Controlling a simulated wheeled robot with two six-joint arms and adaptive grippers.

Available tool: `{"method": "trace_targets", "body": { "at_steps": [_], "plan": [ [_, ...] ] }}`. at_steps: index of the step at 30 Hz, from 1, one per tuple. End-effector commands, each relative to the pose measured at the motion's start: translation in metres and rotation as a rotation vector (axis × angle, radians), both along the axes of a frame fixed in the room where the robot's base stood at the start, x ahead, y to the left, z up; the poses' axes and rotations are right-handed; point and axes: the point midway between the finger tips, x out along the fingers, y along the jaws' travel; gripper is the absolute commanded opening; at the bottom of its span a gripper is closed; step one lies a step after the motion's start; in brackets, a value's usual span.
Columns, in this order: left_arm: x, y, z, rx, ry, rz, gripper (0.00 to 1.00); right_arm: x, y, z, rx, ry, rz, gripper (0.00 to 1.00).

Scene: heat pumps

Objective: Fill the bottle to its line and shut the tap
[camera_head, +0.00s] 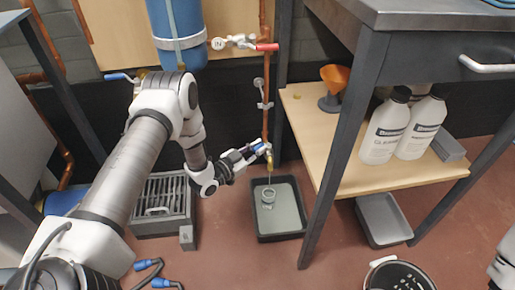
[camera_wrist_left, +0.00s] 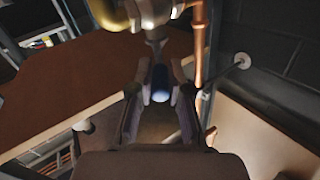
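The tap (camera_head: 269,160) is a small brass outlet at the foot of a copper pipe. My left gripper (camera_head: 257,152) is at its blue handle; in the left wrist view the handle (camera_wrist_left: 160,84) lies between the two fingers (camera_wrist_left: 160,92). I cannot tell whether both fingers press on it. A small clear bottle (camera_head: 268,197) stands under the tap in a black tray (camera_head: 278,236). A thin line, perhaps liquid, shows between tap and bottle. The bottle's line and level are too small to make out. My right gripper is out of view.
A blue tank (camera_head: 177,30) and a red-handled valve (camera_head: 266,47) are above. A workbench leg (camera_head: 325,190) stands right of the tray. Its wooden shelf (camera_head: 345,186) holds white bottles (camera_head: 384,130) and an orange funnel (camera_head: 335,78). A grey slatted box (camera_head: 163,222) stands left of the tray.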

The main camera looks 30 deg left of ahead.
Motion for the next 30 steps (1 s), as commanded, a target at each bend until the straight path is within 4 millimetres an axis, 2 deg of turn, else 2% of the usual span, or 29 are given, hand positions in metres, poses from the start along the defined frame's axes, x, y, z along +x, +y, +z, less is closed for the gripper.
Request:
{"method": "trace_targets", "body": {
  "at_steps": [11,20,30],
  "plan": [
    [0.001,0.004,0.001,0.002,-0.001,-0.062,0.00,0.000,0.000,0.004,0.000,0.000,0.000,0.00],
    [0.006,0.013,-0.001,0.005,-0.002,-0.252,0.00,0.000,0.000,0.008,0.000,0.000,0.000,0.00],
    [0.014,0.021,-0.003,0.004,-0.001,-0.484,0.00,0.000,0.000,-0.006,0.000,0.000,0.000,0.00]
  ]
}}
